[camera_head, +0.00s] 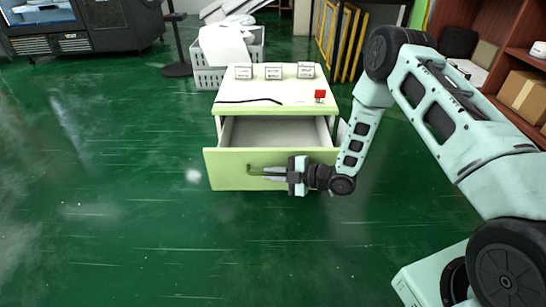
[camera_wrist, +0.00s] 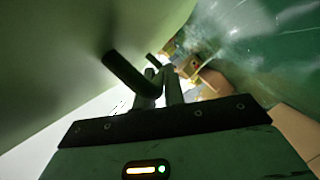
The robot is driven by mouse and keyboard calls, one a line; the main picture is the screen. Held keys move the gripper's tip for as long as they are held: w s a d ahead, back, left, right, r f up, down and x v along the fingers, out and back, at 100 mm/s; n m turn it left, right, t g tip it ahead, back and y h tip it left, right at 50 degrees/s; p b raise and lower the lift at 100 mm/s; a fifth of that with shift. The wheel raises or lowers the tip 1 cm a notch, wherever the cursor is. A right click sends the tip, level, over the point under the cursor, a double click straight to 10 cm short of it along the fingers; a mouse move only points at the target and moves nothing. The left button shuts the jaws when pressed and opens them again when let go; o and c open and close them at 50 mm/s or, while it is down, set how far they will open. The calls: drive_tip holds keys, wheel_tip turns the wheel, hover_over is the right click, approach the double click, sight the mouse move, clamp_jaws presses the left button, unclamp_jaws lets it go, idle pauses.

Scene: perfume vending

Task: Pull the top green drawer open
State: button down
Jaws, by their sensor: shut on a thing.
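The green cabinet (camera_head: 237,108) stands on the floor in the middle of the head view. Its top drawer (camera_head: 226,179) is pulled well out, and its pale empty inside shows behind the green front. My gripper (camera_head: 266,174) reaches in from the right, low along the drawer front, and is shut on the drawer handle (camera_head: 252,170). In the wrist view the dark handle bar (camera_wrist: 128,74) stands off the green drawer front (camera_wrist: 60,50), with my gripper's fingers (camera_wrist: 158,82) at its far end. The exact contact is dim and partly hidden there.
Small framed cards, a red block (camera_head: 320,94) and a black cable (camera_head: 248,100) lie on the cabinet top. Grey crates (camera_head: 208,80) stand behind it. Wooden shelves (camera_head: 512,50) with a cardboard box are at right. The green floor is clear in front and left.

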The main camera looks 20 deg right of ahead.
drive_tip(key=s+a+p, duration=0.2)
drive_tip(key=s, duration=0.6)
drive_tip(key=shift+s+a, duration=0.2)
drive_tip(key=shift+a, duration=0.15)
drive_tip(key=c, duration=1.5)
unclamp_jaws()
drive_tip(key=p+v, duration=0.5)
drive_tip(key=v, duration=1.2)
drive_tip(key=shift+s+d+r, duration=0.1)
drive_tip(key=shift+d, duration=0.1)
